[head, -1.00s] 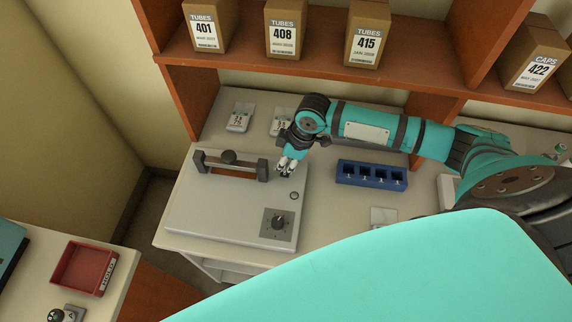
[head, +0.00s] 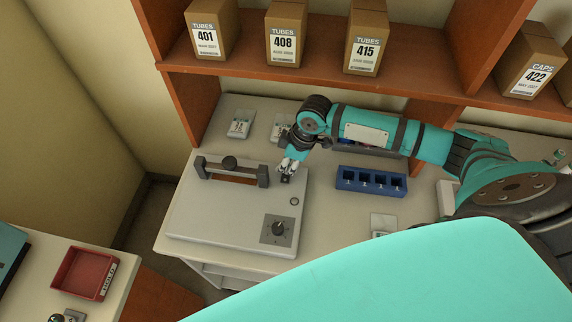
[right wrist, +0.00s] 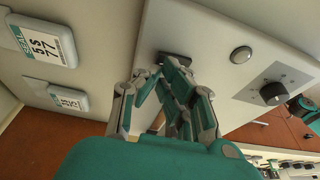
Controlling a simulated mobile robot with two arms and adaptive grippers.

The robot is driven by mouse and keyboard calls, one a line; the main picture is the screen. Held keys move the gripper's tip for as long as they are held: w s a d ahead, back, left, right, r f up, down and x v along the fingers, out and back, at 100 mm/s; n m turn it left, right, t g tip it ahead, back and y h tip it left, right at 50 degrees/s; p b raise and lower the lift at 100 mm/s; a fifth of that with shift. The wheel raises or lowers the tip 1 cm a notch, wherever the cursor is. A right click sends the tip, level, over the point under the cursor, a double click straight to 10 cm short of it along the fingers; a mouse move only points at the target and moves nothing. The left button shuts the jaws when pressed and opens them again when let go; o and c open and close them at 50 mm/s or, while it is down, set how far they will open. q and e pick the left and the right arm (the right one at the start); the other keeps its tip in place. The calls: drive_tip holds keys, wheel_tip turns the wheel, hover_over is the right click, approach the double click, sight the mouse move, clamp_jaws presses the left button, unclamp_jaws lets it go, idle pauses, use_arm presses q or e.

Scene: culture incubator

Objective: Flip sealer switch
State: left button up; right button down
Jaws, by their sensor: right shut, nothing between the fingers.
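The sealer (head: 190,222) is a flat pale grey box on the bench, with a dark raised bar (head: 232,166) at its back. A dial (head: 278,229) and a round button (head: 294,201) are on its right side; both also show in the right wrist view, the dial (right wrist: 272,92) and the button (right wrist: 241,54). A small dark switch (right wrist: 176,57) is on the top face near the back right. My right gripper (head: 286,170) is shut and empty, pointing down beside the switch. In the right wrist view its fingertips (right wrist: 165,72) overlap the switch's edge; I cannot tell whether they touch.
A blue slotted rack (head: 371,181) stands right of the sealer. Two small labelled packs (right wrist: 42,40) (right wrist: 68,97) lie behind it. A wooden shelf (head: 300,76) with labelled boxes runs above my right arm. A red tray (head: 84,273) is on another table at lower left.

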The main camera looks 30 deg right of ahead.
drive_tip(key=r+p, duration=0.5)
drive_tip(key=shift+s+a, duration=0.15)
drive_tip(key=shift+s, duration=0.05)
drive_tip(key=shift+s+r+b, duration=0.3)
drive_tip(key=shift+s+b, duration=0.05)
drive_tip(key=shift+b, duration=0.35)
drive_tip(key=s+a+b+v, duration=0.1)
drive_tip(key=v, duration=0.7)
drive_tip(key=shift+s+b, duration=0.2)
drive_tip(key=shift+b, duration=0.15)
